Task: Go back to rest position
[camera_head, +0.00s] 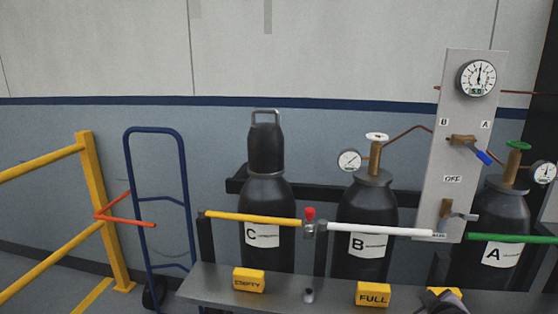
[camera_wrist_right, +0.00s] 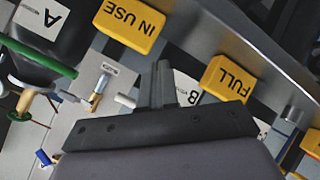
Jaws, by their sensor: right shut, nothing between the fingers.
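My right gripper (camera_head: 450,300) shows at the bottom right edge of the head view, in front of a yellow block that it partly hides. In the right wrist view its two fingers (camera_wrist_right: 162,84) are together with nothing between them. They appear near the shelf with the yellow signs, between the IN USE block (camera_wrist_right: 136,22) and the FULL block (camera_wrist_right: 228,78). My left gripper is in neither view.
Cylinders C (camera_head: 267,215), B (camera_head: 367,215) and A (camera_head: 497,225) stand behind a grey shelf (camera_head: 330,298) and coloured bars. A grey gauge panel (camera_head: 465,120) rises at right. A blue hand truck (camera_head: 155,133) and yellow railing (camera_head: 92,180) stand left.

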